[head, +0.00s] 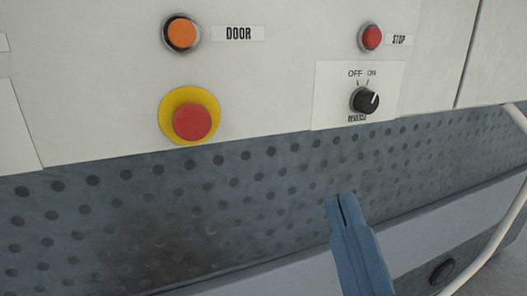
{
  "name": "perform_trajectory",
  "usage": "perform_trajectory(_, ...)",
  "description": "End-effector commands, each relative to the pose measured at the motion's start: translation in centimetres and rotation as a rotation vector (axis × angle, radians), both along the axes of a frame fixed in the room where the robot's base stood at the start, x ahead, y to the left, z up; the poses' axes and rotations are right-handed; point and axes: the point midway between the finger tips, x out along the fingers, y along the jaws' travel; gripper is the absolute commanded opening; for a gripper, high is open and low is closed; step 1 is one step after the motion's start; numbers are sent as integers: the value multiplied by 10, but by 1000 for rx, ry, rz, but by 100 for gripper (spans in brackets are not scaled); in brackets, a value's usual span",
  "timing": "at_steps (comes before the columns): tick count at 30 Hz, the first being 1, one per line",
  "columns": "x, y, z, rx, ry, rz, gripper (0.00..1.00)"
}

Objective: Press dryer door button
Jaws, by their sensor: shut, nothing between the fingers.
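The door button (182,33) is an orange round button in a metal ring at the upper left of the head view, with a "DOOR" label (238,33) to its right. My gripper (341,201) is blue and shut, with nothing between its fingers. It points up in front of the perforated panel, below and to the right of the door button, and apart from it. The button is fully visible.
A red emergency button (195,122) on a yellow disc sits just below the door button. A red stop button (371,37) and a black rotary knob (366,101) are to the right. Below lies a perforated blue-grey panel (120,205). A pale hose (500,238) curves at the right edge.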

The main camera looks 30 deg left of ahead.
Motion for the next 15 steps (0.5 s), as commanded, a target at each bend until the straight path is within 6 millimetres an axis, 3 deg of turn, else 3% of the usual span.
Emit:
perform_trajectory(1, -3, 17, 25, -7, -72, 28, 0)
perform_trajectory(6, -22, 58, 85, -44, -261, 84, 0)
perform_trajectory(10, -36, 77, 113, -60, -360, 105, 0)
perform_trajectory(15, -44, 86, 128, -68, -413, 115, 0)
